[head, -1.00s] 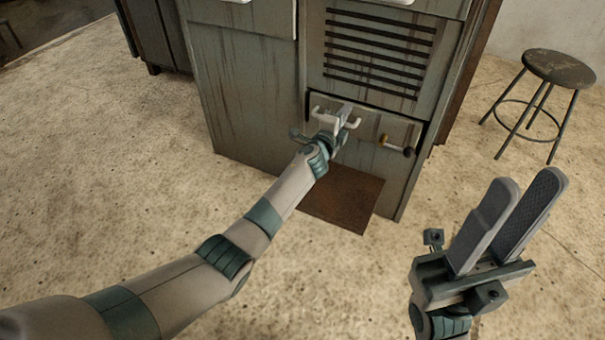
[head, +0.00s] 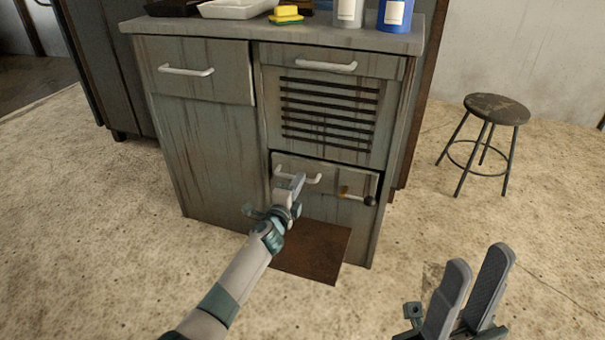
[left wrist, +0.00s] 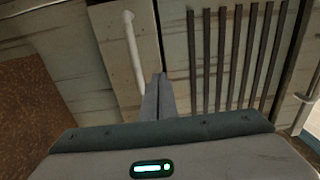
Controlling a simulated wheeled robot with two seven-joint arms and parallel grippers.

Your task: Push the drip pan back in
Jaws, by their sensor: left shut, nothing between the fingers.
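The drip pan front (head: 325,188) is the low panel under the vent slats, with a white bar handle (head: 313,180) and a small brass-and-dark fitting (head: 357,196). A dark gap runs along its top edge; I cannot tell exactly how far it stands out. My left gripper (head: 298,180) is shut and empty, its fingertips in front of the pan beside the handle. In the left wrist view, the closed fingers (left wrist: 158,90) point at the panel between the handle (left wrist: 133,50) and the slats. Contact is unclear. My right gripper (head: 480,275) is open and empty at lower right.
The grey cabinet (head: 200,140) has a left drawer and an upper drawer. On its top (head: 300,35) stand trays, a yellow sponge (head: 286,13) and bottles. A brown mat (head: 310,253) lies before the pan. A stool (head: 495,110) stands at right. The floor between is clear.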

